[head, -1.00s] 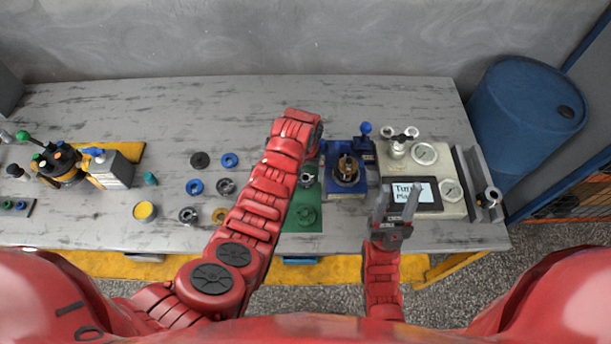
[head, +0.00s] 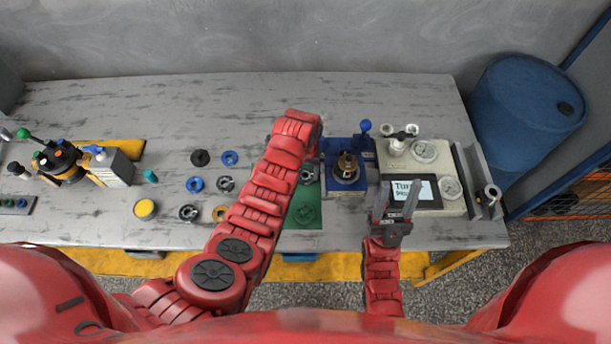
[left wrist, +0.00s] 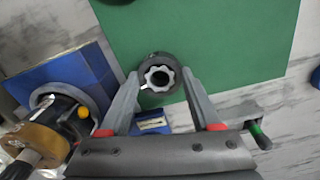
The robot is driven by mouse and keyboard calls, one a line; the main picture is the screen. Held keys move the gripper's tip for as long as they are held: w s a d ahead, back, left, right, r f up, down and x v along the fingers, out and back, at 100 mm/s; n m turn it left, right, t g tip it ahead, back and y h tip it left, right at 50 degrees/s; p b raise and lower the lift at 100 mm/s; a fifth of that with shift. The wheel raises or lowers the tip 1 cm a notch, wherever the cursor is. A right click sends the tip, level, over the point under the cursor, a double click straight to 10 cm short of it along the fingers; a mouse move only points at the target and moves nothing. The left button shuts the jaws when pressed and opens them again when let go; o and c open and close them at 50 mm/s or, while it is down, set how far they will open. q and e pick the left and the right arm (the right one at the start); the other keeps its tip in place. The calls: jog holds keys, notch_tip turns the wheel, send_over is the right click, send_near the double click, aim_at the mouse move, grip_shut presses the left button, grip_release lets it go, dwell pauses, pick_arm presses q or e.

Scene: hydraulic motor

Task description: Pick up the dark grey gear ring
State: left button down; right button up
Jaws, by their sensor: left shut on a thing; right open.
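A dark grey gear ring (left wrist: 158,60) with a lighter toothed hole lies over the green mat (left wrist: 225,45) in the left wrist view. My left gripper (left wrist: 160,78) has one finger on each side of it, and the fingertips are closed against its rim. I cannot tell whether the ring is clear of the mat. In the head view the ring (head: 307,175) shows beside the end of my left arm, which hides most of that gripper. My right gripper (head: 398,203) is open and empty in front of the gauge box.
A blue fixture (head: 347,192) with a brass-coloured part stands right of the mat. A gauge box (head: 432,205) with a screen is further right. Loose blue, black and grey rings (head: 195,184) lie left of my left arm. The back of the table is clear.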

pick_arm(q)
jog(key=shift+r, duration=0.1)
dwell(0.3)
jog(key=shift+r+b, duration=0.55)
jog(key=shift+r, duration=0.35)
notch_tip(320, 180, up, 3)
jog(key=shift+w+f+b, duration=0.1)
jog(key=shift+b, duration=0.6)
notch_tip(320, 180, up, 5)
jog(key=p, duration=0.3)
jog(key=shift+r, duration=0.2)
jog(key=shift+f, duration=0.1)
